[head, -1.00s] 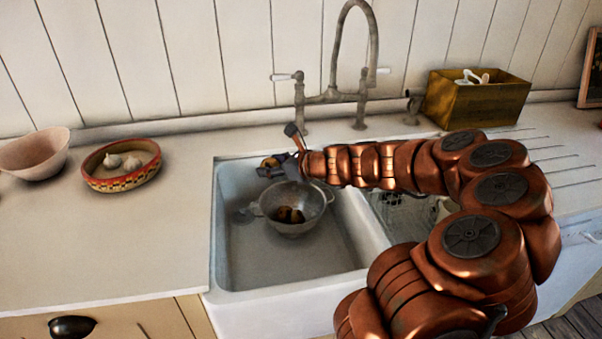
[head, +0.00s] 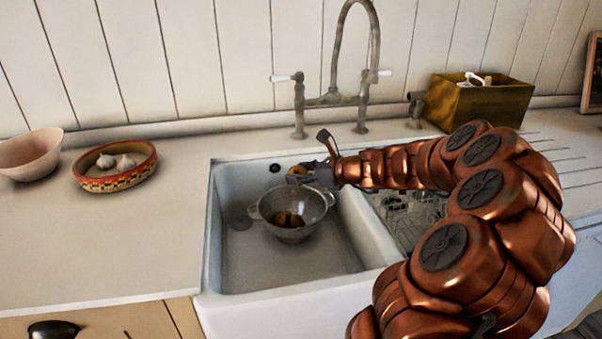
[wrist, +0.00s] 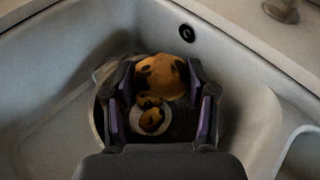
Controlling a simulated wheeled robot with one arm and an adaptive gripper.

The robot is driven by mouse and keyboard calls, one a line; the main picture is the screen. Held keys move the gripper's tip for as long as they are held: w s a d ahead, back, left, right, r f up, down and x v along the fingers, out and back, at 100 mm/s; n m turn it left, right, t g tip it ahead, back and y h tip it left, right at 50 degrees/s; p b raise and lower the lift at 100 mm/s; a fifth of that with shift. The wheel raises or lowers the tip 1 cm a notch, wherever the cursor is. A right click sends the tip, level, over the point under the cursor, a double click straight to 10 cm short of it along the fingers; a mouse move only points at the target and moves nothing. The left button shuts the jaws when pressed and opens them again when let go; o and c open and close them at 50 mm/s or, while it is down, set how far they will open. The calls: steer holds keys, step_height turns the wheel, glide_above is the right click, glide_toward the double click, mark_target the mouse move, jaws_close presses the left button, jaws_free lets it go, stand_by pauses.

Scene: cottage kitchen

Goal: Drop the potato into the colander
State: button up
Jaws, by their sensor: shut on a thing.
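My gripper (head: 302,174) is shut on a brown potato (head: 296,171) with dark patches, held above the far side of the colander. The potato shows between the fingers in the wrist view (wrist: 163,75), where my gripper (wrist: 160,88) points down into the sink. The grey metal colander (head: 291,235) stands upright in the left basin, with brown potatoes (head: 289,219) inside. In the wrist view these potatoes (wrist: 151,117) lie below the held one, and the gripper hides much of the colander.
The white sink (head: 230,270) has a raised rim and a divider beside the colander. A tall tap (head: 335,98) rises behind. A patterned bowl with garlic (head: 112,181) and a pale bowl (head: 30,156) stand on the left counter.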

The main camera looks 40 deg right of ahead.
step_height(320, 180, down, 4)
steer(key=b, duration=0.2)
steer(key=shift+r+b, duration=0.2)
steer(key=shift+b, duration=0.2)
steer(key=o, duration=1.2)
steer(key=shift+o, duration=0.2)
steer(key=v, duration=1.2)
